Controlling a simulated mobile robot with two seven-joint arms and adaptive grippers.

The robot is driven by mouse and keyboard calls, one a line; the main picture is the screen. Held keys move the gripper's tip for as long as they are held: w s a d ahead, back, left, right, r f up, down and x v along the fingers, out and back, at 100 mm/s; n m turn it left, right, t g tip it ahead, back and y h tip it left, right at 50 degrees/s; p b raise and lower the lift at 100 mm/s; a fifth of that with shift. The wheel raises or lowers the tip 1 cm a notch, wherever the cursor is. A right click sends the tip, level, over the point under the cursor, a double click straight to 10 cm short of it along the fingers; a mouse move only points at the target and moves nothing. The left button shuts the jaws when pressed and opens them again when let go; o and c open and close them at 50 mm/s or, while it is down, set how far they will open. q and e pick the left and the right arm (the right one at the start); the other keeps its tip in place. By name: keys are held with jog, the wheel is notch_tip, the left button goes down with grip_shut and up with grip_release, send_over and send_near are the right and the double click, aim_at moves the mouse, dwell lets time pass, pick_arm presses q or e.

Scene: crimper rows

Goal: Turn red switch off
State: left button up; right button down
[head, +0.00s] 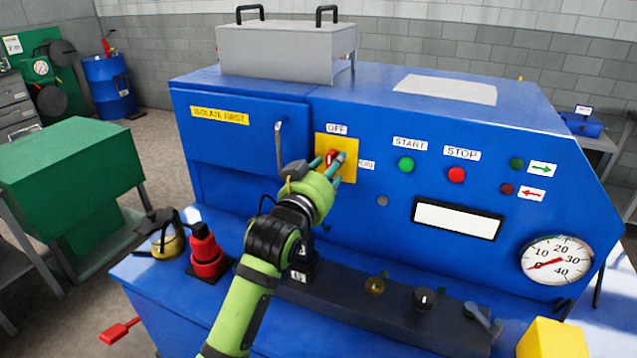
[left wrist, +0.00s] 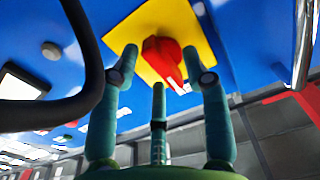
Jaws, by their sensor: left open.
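The red switch (head: 332,157) is a rotary knob on a yellow plate (head: 349,145) on the front of the blue machine. An OFF label (head: 337,128) is above the plate and an ON label (head: 367,165) is at its right. My left gripper (head: 338,165) is at the plate, its fingers partly covering the knob. In the left wrist view the red switch (left wrist: 163,58) lies between and just beyond the tips of the open, teal-tipped fingers (left wrist: 160,75). I cannot tell if they touch it. The knob's exact setting is hard to tell. My right gripper is not in view.
A metal handle (head: 279,147) stands out left of the yellow plate. Green START (head: 406,165) and red STOP (head: 456,174) buttons are to the right. A red bottle-like item (head: 206,252) and a brass-coloured item (head: 168,241) stand on the ledge at lower left.

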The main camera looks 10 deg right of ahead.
pick_arm(q)
jog(key=v, duration=1.1)
jog(key=shift+s+a, duration=0.2)
